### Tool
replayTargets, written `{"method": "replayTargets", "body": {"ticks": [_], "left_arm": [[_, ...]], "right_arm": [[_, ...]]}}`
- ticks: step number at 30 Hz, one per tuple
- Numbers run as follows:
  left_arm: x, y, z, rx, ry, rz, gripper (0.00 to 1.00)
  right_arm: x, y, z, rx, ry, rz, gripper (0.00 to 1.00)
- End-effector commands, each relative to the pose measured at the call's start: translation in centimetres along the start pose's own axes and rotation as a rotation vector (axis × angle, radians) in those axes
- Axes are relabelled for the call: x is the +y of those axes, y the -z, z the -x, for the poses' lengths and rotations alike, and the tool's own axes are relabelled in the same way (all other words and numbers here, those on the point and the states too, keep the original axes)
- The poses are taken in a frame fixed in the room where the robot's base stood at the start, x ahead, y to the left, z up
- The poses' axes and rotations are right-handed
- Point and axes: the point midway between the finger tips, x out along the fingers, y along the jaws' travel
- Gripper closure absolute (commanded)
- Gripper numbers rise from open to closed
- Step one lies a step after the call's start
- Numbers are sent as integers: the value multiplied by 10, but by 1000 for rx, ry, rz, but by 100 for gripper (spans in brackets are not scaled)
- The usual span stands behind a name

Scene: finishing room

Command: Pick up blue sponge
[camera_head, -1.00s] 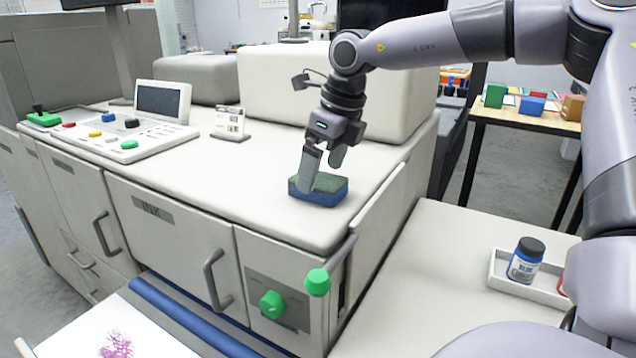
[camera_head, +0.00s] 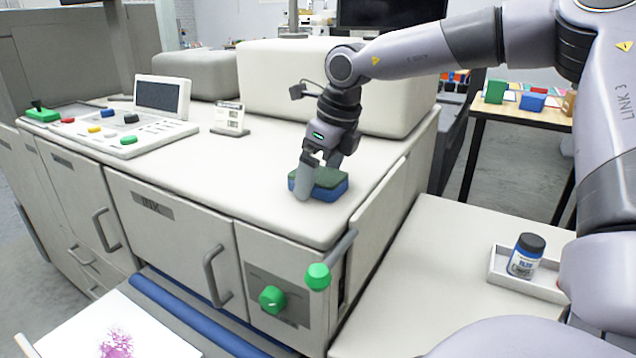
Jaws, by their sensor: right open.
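The blue sponge (camera_head: 328,190) with a dark green top lies flat on the white machine top, near its front right corner. My right gripper (camera_head: 318,182) points down over it and is open. One finger is in front of the sponge's left part, low near the machine top. The other finger is behind the sponge and partly hidden. Whether the fingers touch the sponge I cannot tell. My left gripper is not in view.
A control panel (camera_head: 140,130) and a small sign stand (camera_head: 229,118) are to the left on the machine top. A raised white housing (camera_head: 270,85) is behind. A lower surface at right holds a tray (camera_head: 545,288) with an ink bottle (camera_head: 526,256).

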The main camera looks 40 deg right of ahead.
Motion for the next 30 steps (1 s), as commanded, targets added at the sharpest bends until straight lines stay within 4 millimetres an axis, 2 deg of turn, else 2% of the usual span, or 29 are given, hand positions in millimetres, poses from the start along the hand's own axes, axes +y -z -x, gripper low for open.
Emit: {"method": "replayTargets", "body": {"ticks": [10, 11, 15, 16, 30], "left_arm": [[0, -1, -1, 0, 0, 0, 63], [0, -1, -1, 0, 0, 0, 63], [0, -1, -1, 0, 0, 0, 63], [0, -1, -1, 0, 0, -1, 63], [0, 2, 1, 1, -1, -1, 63]], "right_arm": [[0, 0, -1, 0, 1, 0, 1], [0, 0, -1, 0, 1, 0, 4], [0, 0, -1, 0, 1, 0, 50], [0, 0, -1, 0, 1, 0, 56], [0, 0, 2, 0, 0, 0, 57]]}}
